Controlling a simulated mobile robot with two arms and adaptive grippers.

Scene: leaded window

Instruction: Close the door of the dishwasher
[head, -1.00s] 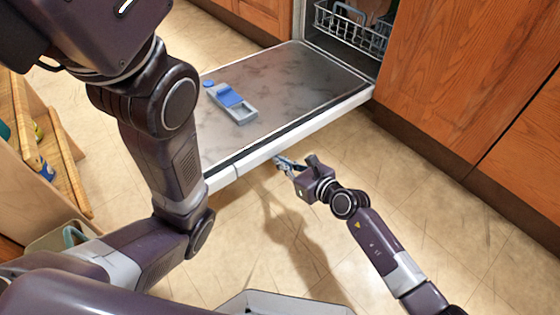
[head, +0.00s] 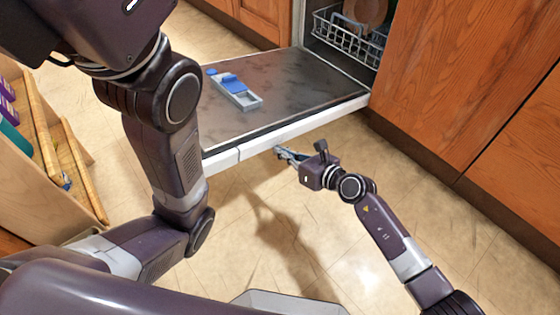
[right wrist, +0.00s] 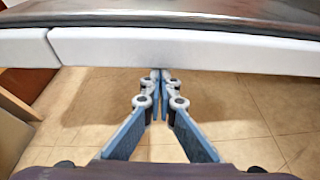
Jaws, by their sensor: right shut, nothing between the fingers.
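The dishwasher door (head: 300,87) is folded down, open, with its steel inner face up and its white front edge (head: 310,122) toward me. It looks tilted a little up. A grey and blue detergent dispenser (head: 236,91) is set in its inner face. My right gripper (head: 279,151) is shut and empty, just below and in front of the door's white edge. In the right wrist view the shut fingertips (right wrist: 158,75) reach to the lower side of the white edge (right wrist: 180,48); I cannot tell whether they touch. My left gripper is out of view; part of my left arm hides the door's left end.
Inside the dishwasher is a wire rack (head: 345,38) holding a brown dish (head: 366,12). Wooden cabinets (head: 455,70) stand on the right. A light wooden shelf unit (head: 50,170) stands at the left. The tiled floor (head: 440,225) in front is clear.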

